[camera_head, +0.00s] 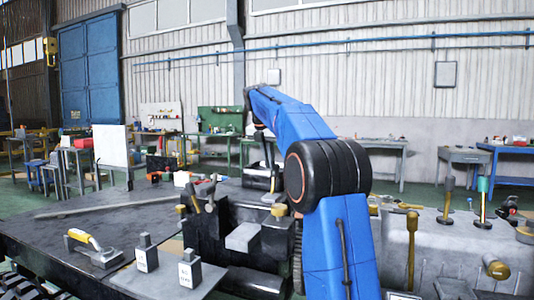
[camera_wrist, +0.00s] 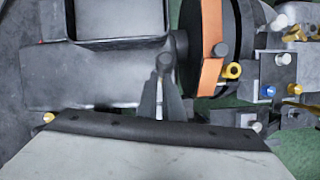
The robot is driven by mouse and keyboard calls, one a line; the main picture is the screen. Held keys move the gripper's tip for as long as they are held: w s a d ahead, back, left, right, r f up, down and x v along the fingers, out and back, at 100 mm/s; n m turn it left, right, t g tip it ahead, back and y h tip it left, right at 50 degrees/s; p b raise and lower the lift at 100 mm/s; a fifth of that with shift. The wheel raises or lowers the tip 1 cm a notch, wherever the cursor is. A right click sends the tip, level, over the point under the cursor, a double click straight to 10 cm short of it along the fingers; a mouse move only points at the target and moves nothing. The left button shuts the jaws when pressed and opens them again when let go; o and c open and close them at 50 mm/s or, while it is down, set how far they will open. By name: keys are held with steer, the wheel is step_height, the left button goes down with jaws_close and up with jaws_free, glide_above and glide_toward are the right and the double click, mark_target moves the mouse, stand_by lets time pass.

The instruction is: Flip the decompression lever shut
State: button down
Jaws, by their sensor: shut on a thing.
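My gripper (camera_wrist: 163,100) shows in the wrist view as dark narrow fingers, close together above the pale surface at the bottom. They are shut on a slim grey piece with a rounded end (camera_wrist: 164,62), which looks like the decompression lever. Its lower part is hidden between the fingers, and its exact angle is unclear. It is beside a dark grey machine housing (camera_wrist: 85,80). In the head view my gripper (camera_head: 268,178) points down behind my blue arm, low over the dark machinery, and the lever cannot be made out there.
An orange-rimmed dark wheel (camera_wrist: 210,50) is just right of the fingers, with small fittings (camera_wrist: 280,75) beyond. In the head view, a yellow-handled trowel (camera_head: 92,248) and small labelled blocks (camera_head: 147,255) are at the front left. Upright yellow-headed tools (camera_head: 411,240) stand at the right.

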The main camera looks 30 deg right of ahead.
steer(key=w+v, duration=0.2)
steer(key=v, duration=0.9)
steer(key=shift+s+d+r, duration=0.25)
steer(key=shift+d+r, duration=0.1)
steer(key=shift+r, duration=0.1)
stand_by(0.6)
